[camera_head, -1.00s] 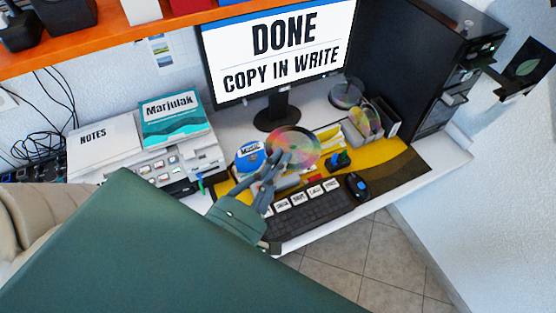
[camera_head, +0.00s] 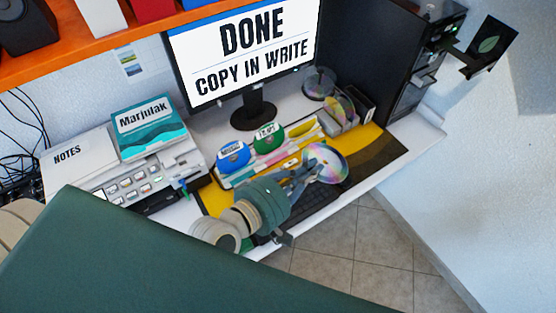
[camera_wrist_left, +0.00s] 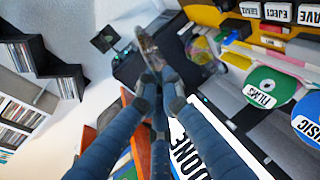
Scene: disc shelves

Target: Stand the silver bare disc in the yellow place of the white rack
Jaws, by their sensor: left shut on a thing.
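The silver bare disc (camera_head: 325,163) shows a rainbow sheen. My left gripper (camera_head: 298,182) is shut on its edge and holds it up over the keyboard side of the desk. In the left wrist view the disc (camera_wrist_left: 148,44) stands almost edge-on between my fingertips (camera_wrist_left: 160,76). The white rack (camera_head: 284,164) is behind and left of the disc, apart from it. A blue "Music" disc (camera_head: 233,156) and a green "Films" disc (camera_head: 268,138) stand in it. My right gripper is out of view.
A monitor (camera_head: 250,60) reads "DONE COPY IN WRITE". A disc spindle (camera_head: 320,83) and a stand with discs (camera_head: 342,108) are at the back right, beside a black computer tower (camera_head: 375,60). The keyboard (camera_head: 320,200) lies under my arm.

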